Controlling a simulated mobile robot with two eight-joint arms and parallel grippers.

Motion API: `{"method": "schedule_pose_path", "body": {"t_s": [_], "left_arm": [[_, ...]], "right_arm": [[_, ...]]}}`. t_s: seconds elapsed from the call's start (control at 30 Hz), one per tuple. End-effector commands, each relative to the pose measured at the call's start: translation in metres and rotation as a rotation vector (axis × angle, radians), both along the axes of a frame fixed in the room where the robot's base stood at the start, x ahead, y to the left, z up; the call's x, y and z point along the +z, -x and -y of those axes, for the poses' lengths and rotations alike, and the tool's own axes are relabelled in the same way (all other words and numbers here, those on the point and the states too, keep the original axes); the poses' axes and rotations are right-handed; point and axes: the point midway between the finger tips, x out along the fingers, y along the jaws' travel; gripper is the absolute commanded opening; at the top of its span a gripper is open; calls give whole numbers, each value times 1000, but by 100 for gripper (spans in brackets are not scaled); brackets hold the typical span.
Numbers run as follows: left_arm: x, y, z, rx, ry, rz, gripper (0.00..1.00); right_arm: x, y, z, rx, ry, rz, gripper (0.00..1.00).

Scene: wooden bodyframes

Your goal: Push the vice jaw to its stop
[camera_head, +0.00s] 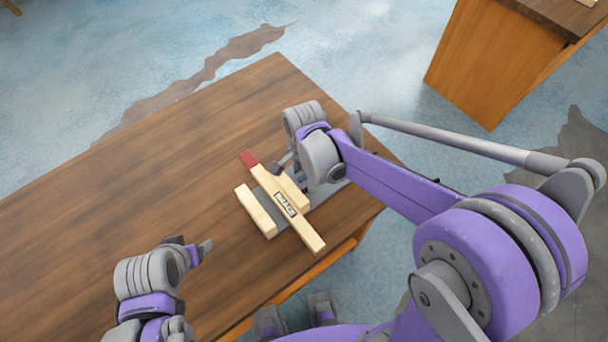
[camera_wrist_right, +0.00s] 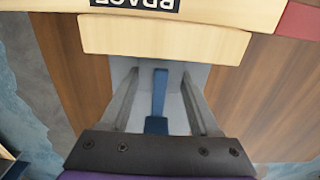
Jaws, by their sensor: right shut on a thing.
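The vice has a grey base (camera_head: 315,206) on the table, with a pale wooden fixed jaw (camera_head: 256,211) on the left. Its pale moving jaw (camera_head: 293,188) is on the right and shows in the right wrist view (camera_wrist_right: 165,38). A wooden bar (camera_head: 306,234) with a red end and a BRACE label lies between the jaws. The moving jaw is close against it; contact is unclear.
The brown wooden table (camera_head: 130,195) is clear to the left of the vice. Its right edge lies close beyond the vice. Another wooden table (camera_head: 490,60) stands at the upper right, across a blue floor.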

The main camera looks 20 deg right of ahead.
Motion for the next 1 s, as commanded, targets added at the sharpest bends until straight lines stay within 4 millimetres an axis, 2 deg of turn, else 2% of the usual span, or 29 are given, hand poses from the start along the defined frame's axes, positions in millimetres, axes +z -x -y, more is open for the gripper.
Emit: {"method": "schedule_pose_path", "body": {"t_s": [0.03,0.17,0.43,0.7,1.0], "left_arm": [[0,0,0,0,0,0,75],[0,0,0,0,0,0,75],[0,0,0,0,0,0,75],[-4,1,0,0,0,-2,75],[-4,1,0,0,0,-2,75]], "right_arm": [[0,0,0,0,0,0,24],[0,0,0,0,0,0,1],[0,0,-1,1,0,0,0],[0,15,-36,3,-2,-1,0],[0,17,-41,2,-6,-3,0]]}}
